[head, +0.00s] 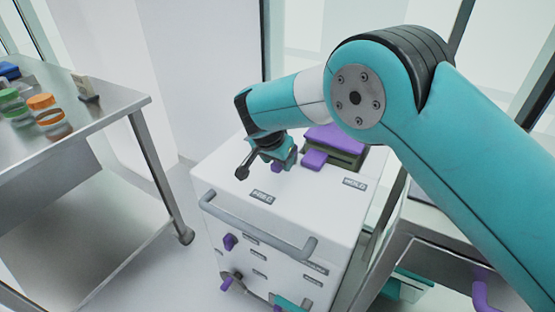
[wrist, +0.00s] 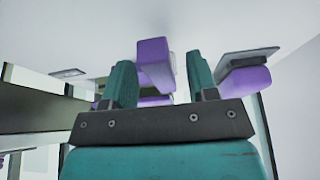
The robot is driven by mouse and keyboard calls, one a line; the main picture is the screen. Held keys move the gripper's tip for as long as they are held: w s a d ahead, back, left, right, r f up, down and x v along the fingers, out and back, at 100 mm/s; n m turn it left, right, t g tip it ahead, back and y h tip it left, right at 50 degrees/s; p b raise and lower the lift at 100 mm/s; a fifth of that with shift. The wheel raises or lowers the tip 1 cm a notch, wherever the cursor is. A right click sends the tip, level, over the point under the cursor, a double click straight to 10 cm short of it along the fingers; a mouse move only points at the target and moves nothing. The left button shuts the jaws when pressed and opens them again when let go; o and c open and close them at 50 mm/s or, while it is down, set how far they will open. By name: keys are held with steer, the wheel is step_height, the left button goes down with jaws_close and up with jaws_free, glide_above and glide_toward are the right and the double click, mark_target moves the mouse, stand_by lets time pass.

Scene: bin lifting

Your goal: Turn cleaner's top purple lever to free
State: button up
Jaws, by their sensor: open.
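The cleaner (head: 225,180) is a white box with a grey front handle. Its top bears a FREE label (head: 262,195) at left-centre and a HOLD label (head: 354,183) at right. My gripper (head: 278,158) is open, low over the top behind the FREE label. A purple lever (head: 277,168) shows partly under it. In the wrist view a purple block (wrist: 154,60), apparently this lever, stands between the two teal fingers, with gaps at the sides. Whether the fingers touch it is unclear. Another purple block (head: 314,159) sits right of the gripper.
A purple-topped dark part (head: 335,140) stands at the cleaner's back. Purple knobs (head: 230,241) sit on the front below the handle (head: 255,225). A metal table (head: 100,108) with colored jars stands at left. Another metal unit (head: 430,235) stands close at right.

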steer(key=v, duration=1.7)
steer(key=shift+s+a, duration=0.1)
steer(key=s+d+r+n+g+y+p, duration=0.1)
steer(key=s+d+r+n+p, duration=0.2)
steer(key=d+r, duration=0.3)
steer(key=s+d+r+n+g+y+p, duration=0.1)
steer(key=s+d+r+n+p, duration=0.2)
steer(key=d, duration=0.6)
steer(key=s+d+r+n+g+y+p, duration=0.1)
steer(key=s+d+r+n+y, duration=0.1)
steer(key=s, duration=0.8)
steer(key=s+d+r+n+g+y+p, duration=0.1)
steer(key=s+d+n, duration=0.3)
steer(key=s, duration=0.7)
steer(key=shift+s+d+r+y+p, duration=0.2)
steer(key=shift+d+r+y+p, duration=0.4)
steer(key=shift+d, duration=0.5)
